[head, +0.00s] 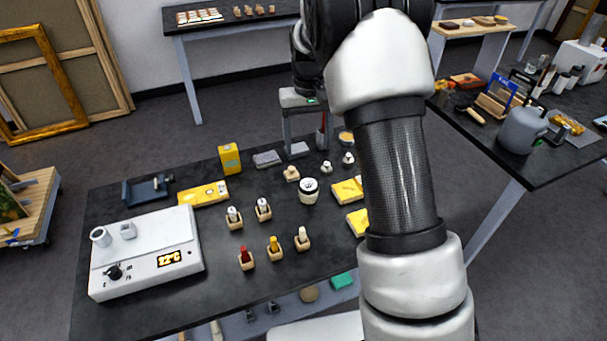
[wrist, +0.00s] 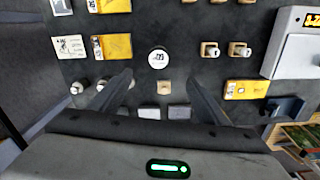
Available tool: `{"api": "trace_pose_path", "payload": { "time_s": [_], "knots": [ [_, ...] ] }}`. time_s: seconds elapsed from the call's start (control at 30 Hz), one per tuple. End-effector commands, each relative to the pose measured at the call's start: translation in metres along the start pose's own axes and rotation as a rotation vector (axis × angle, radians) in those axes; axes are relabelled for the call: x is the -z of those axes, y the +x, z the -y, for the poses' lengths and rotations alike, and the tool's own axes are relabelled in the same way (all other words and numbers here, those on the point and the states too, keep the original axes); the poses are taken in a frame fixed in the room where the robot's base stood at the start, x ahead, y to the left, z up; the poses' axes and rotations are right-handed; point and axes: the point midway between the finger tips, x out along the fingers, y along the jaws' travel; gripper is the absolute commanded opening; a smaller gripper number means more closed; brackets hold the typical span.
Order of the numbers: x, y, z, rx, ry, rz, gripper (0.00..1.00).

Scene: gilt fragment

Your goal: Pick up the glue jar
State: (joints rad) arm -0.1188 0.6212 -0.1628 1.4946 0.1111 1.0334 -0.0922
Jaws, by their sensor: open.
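A squat white jar with a dark mark on its round lid, which I take for the glue jar (head: 308,191), stands upright on the dark worktable (head: 150,318). In the wrist view the jar (wrist: 159,61) is seen from above, just beyond the fingertips and centred between them. My gripper (head: 305,148) is open and empty, at the far side of the table behind the jar. In the wrist view the fingers of my gripper (wrist: 159,79) are wide apart and do not touch the jar.
A small wooden block (wrist: 164,87) shows between my fingers. Small white bottles (head: 348,159) and yellow boxes (head: 348,190) stand to the jar's right. Wooden holders (head: 235,219) with vials stand in front-left. A white heating unit (head: 150,255) is at the left.

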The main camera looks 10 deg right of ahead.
Motion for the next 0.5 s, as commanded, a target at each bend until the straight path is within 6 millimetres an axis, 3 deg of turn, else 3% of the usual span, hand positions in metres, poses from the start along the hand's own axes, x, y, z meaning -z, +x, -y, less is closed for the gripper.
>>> {"api": "trace_pose_path", "payload": {
  "time_s": [0.5],
  "knots": [
    [-0.001,0.1,-0.001,-0.002,-0.001,0.006,0.7]
  ]
}}
